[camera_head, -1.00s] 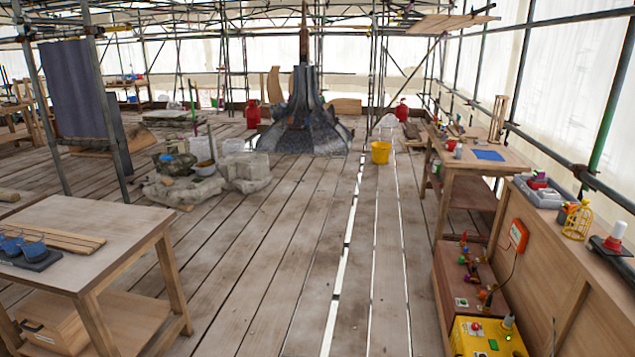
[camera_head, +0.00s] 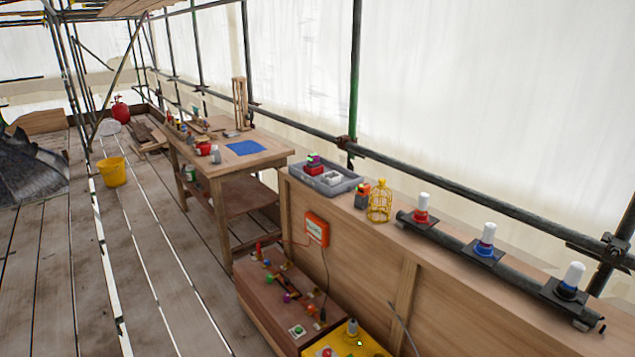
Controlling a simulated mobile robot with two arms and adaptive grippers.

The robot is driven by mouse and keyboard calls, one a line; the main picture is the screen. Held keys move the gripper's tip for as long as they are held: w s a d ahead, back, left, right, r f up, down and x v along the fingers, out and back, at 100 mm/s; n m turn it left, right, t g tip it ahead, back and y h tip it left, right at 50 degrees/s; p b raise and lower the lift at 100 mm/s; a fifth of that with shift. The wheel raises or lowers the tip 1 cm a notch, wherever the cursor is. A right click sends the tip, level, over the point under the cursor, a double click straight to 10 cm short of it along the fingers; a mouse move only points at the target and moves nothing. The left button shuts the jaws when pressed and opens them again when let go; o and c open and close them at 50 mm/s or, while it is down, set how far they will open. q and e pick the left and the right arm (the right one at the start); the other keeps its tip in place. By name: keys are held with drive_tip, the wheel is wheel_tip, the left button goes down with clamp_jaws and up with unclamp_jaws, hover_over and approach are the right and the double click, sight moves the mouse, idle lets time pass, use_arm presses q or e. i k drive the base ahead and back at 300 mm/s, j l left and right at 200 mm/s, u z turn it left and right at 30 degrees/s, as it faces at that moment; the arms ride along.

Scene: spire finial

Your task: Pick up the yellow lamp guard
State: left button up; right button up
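The yellow lamp guard (camera_head: 380,202) is a small wire cage with a ring on top. It stands upright on the long wooden counter (camera_head: 470,268) at the right. It is just right of a small dark block with an orange and red top (camera_head: 362,195) and left of the lamp with a red collar (camera_head: 421,208). Neither of my grippers shows in the head view.
Lamps with blue (camera_head: 486,241) and black (camera_head: 568,281) collars stand farther right. A grey tray (camera_head: 340,188) sits left of the guard. A scaffold pole runs behind the counter. A low wooden box (camera_head: 262,292) stands in front.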

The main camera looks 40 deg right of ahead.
sight(381, 187)
drive_tip(key=i+z, duration=0.2)
drive_tip(key=i, duration=0.25)
drive_tip(key=i+j+z, duration=0.1)
drive_tip(key=i+z, duration=0.15)
drive_tip(key=i, duration=0.15)
drive_tip(key=i+j+z, duration=0.2)
drive_tip(key=i, duration=0.25)
